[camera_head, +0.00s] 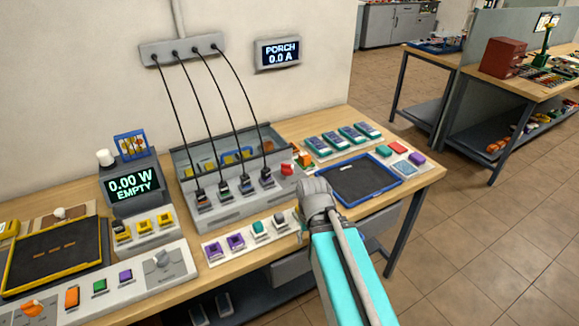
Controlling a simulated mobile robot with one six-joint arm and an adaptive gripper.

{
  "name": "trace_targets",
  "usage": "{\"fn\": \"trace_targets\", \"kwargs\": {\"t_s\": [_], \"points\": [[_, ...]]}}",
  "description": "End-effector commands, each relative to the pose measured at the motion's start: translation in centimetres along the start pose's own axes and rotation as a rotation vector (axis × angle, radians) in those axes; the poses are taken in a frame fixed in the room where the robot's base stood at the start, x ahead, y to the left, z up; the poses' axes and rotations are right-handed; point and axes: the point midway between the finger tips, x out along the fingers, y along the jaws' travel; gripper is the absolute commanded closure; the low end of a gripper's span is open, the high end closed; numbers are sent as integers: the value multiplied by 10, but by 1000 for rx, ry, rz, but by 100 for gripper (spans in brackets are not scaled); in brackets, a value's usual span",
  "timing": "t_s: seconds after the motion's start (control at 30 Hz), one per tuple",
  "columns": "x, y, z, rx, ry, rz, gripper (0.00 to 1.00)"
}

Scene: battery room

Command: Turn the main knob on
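A red knob (287,168) sits at the right end of the grey charging rack (230,211) on the wooden bench. No readable label shows which one is the main knob. My arm reaches in from the lower right, and my gripper (302,215) is near the bench's front edge, right of the rack and below the red knob. The wrist hides most of it, so its fingers cannot be made out. It appears apart from both knobs.
Several black cables run from the wall strip (182,48) to the rack. The wall display (278,53) reads "PORCH 0.0 A"; the bench display (134,186) reads "0.00 W EMPTY". A blue-rimmed tray (398,181) lies right of my wrist. Small coloured modules line the bench; open floor lies right.

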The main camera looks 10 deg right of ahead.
Motion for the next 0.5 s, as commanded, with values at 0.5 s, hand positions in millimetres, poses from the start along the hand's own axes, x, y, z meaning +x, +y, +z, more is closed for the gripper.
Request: {"fn": "trace_targets", "kwargs": {"t_s": [0.5], "points": [[-55,-10,-83,-84,0,0,0]]}}
